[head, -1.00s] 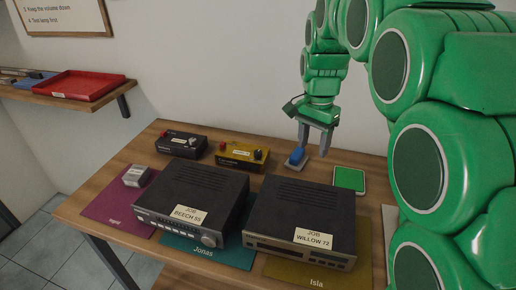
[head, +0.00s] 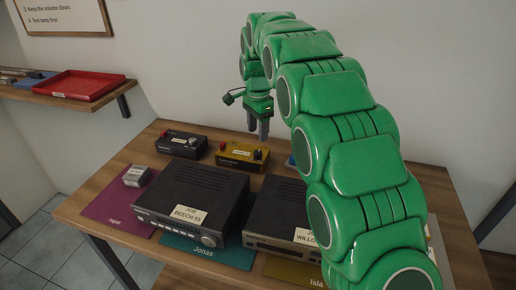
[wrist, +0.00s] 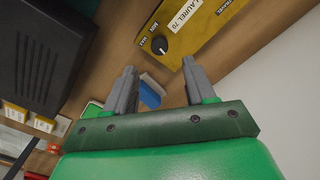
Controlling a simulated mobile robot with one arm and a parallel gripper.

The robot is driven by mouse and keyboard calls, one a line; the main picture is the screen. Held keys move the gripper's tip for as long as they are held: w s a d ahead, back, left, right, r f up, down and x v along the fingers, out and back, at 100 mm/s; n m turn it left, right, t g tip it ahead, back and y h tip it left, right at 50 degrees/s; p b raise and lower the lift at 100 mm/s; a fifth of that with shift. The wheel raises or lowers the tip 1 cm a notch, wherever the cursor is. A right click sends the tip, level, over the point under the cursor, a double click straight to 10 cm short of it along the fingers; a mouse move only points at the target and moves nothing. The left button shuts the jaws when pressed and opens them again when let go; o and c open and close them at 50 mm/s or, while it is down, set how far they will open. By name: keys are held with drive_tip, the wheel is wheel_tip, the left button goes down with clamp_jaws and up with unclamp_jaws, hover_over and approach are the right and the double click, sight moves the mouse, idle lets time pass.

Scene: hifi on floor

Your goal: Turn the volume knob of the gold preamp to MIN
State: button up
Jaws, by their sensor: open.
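The gold preamp (head: 240,154) sits at the back of the wooden table, with a red knob or button on its top left and a knob at its right end. In the wrist view the gold preamp (wrist: 185,28) bears the label LAUREL 70. Its black volume knob (wrist: 159,45) shows beside the MIN and MAX marks; its exact setting is too small to read surely. My gripper (head: 258,132) points down above the right end of the preamp. In the wrist view my gripper (wrist: 160,68) is open and empty, its fingers apart from the knob.
A black preamp (head: 181,144) stands left of the gold one. Two large dark units, BEECH 55 (head: 190,190) and WILLOW 72 (head: 275,205), stand in front. A blue block (wrist: 150,92) lies close by. A red tray (head: 75,85) is on the wall shelf.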

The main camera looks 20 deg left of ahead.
sight(258, 152)
drive_tip(key=shift+f, duration=3.85)
drive_tip(key=shift+c, duration=0.2)
clamp_jaws()
